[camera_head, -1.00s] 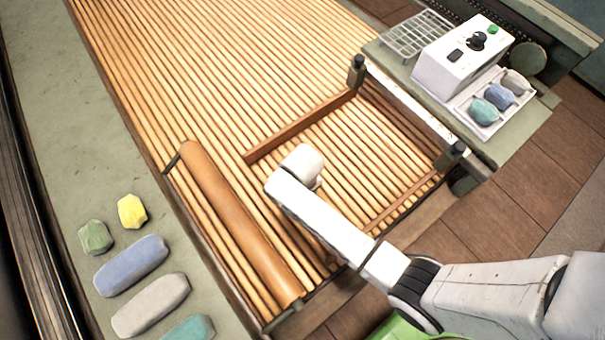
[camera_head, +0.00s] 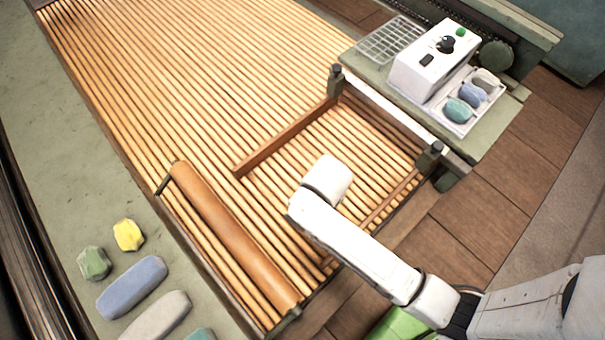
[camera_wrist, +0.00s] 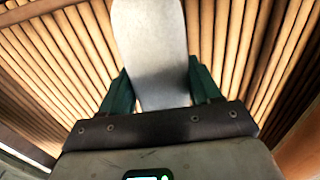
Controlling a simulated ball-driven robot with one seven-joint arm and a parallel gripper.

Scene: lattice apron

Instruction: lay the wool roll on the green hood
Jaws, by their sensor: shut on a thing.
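My gripper (camera_wrist: 158,78) shows in the wrist view with its dark green fingers on both sides of a pale grey wool roll (camera_wrist: 150,40). The roll juts out beyond the fingers, above the wooden slats. In the head view my white arm reaches over the front part of the slatted apron, and its end hides the fingers and the held roll. A long grey-green surface (camera_head: 45,165), likely the green hood, runs along the left of the apron. Its bare stretch lies beyond the wool pieces.
On the grey-green surface lie yellow (camera_head: 128,235) and green (camera_head: 94,263) lumps and blue (camera_head: 132,287), grey (camera_head: 157,318) and teal (camera_head: 201,335) rolls. A brown roller (camera_head: 235,240) borders the slats (camera_head: 215,75). A white control box (camera_head: 430,65) and tray stand at right.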

